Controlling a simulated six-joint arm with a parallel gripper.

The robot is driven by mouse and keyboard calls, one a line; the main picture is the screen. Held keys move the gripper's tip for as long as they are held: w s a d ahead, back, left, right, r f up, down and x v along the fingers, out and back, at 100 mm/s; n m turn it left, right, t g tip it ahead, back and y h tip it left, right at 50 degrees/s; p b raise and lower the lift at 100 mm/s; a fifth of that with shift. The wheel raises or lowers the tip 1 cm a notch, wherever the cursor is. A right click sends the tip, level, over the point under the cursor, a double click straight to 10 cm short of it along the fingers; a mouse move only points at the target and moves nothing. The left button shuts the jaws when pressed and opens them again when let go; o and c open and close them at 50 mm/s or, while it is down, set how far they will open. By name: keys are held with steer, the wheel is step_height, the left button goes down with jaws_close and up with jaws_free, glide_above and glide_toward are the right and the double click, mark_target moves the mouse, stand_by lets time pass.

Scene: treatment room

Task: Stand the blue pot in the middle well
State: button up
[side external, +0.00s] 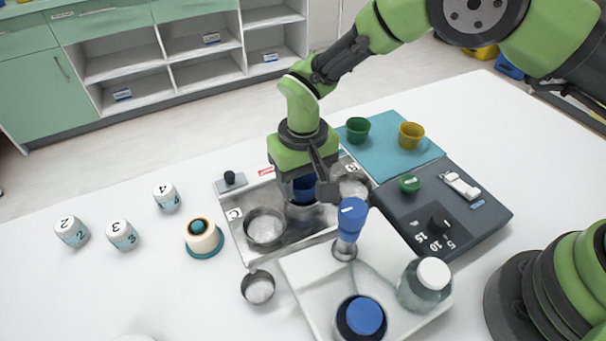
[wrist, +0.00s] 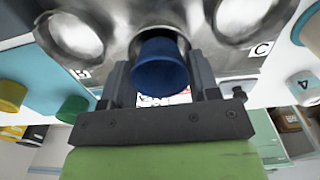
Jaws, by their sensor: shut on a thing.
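The blue pot (side external: 305,188) is between the fingers of my gripper (side external: 307,180), which is shut on it. In the wrist view the pot (wrist: 160,68) looks upright between the two fingers (wrist: 160,78). The metal tray (side external: 238,242) has three round wells in a row. The pot is at the middle well (side external: 303,216), whose dark opening (wrist: 158,36) shows behind it in the wrist view. I cannot tell whether the pot touches the well's floor. The left well (side external: 265,228) and right well (side external: 353,187) look empty.
A white tray (side external: 297,272) with a blue-topped stamp (side external: 350,222) and bottles stands in front. A dark scale (side external: 485,215) and a teal mat (side external: 385,148) with green and yellow pots lie right. Numbered jars (side external: 121,235) and a cream pot (side external: 203,240) stand left.

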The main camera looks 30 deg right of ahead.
steer(key=shift+f, duration=0.3)
steer(key=o, duration=0.6)
step_height(320, 180, up, 11)
stand_by(0.8)
stand_by(0.4)
